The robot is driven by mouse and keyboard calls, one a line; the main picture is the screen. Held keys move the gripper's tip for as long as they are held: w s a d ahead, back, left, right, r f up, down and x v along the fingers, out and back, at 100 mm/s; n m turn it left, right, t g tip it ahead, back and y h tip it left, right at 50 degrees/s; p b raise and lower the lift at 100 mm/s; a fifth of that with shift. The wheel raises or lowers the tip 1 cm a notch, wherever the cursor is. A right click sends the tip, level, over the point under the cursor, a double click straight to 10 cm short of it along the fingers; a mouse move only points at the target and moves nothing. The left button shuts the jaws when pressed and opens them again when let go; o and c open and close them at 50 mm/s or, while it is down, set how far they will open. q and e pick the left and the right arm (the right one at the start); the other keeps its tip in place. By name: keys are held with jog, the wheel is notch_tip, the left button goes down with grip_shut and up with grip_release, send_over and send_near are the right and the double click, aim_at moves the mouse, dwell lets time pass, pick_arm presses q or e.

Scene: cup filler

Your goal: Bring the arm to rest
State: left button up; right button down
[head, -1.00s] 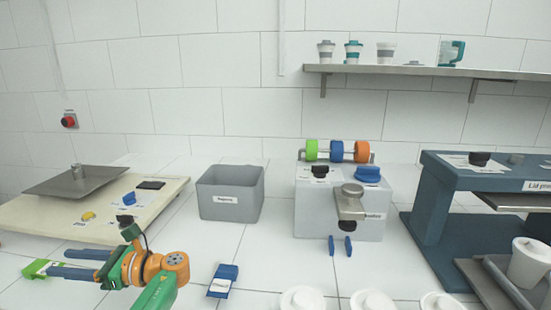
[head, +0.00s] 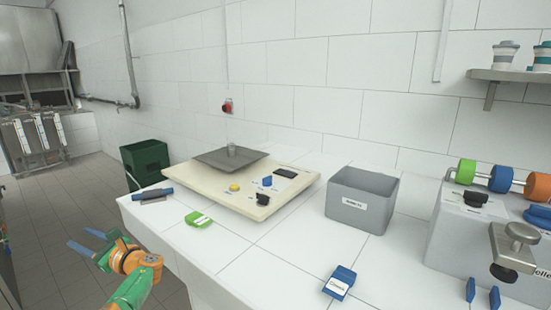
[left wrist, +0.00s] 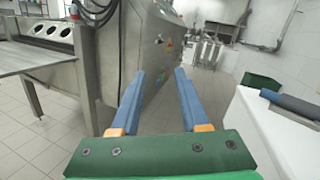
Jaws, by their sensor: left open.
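My left gripper (head: 88,243) has orange and green links and blue fingers. In the head view it is beyond the left edge of the white counter (head: 262,272), over the floor. Its fingers are apart with nothing between them, and they also show empty in the left wrist view (left wrist: 160,82). It touches nothing that I can see. My right gripper is not in either view.
A dark green crate (head: 146,162) stands on the floor behind. A steel machine (left wrist: 150,45) shows in the wrist view.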

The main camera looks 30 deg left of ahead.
pick_arm(q)
jog(key=s+f+n+t+h, duration=0.1)
jog(key=s+f+t+h, duration=0.15)
jog(key=f, duration=0.65)
jog(key=s+f+t+h, duration=0.1)
jog(key=f+t+h, duration=0.2)
jog(key=f, duration=0.7)
jog(key=s+d+f+n+t+h, duration=0.1)
jog(key=s+d+f+n+h, duration=0.25)
jog(key=d+f, duration=0.35)
jog(key=s+d+f+n+t+h, duration=0.1)
jog(key=s+d+f+n+h, duration=0.15)
jog(key=s+d+f, duration=0.4)
jog(key=s+d+f+n+h, duration=0.15)
jog(key=d+f, duration=0.35)
jog(key=d, duration=0.6)
jog(key=s+d+f+g+h, duration=0.1)
jog(key=d+f+h, duration=0.2)
jog(key=d+f, duration=0.55)
jog(key=s+d+f+n+h, duration=0.1)
jog(key=d+f+h, duration=0.1)
jog(key=d, duration=1.6)
jog(key=shift+n+g+h, duration=0.25)
jog(key=shift+h, duration=0.05)
jog(key=r+p, duration=0.5)
jog(key=p, duration=0.1)
jog(key=shift+w+a+r, duration=0.15)
jog(key=shift+a+r, duration=0.2)
jog(key=shift+r, duration=0.05)
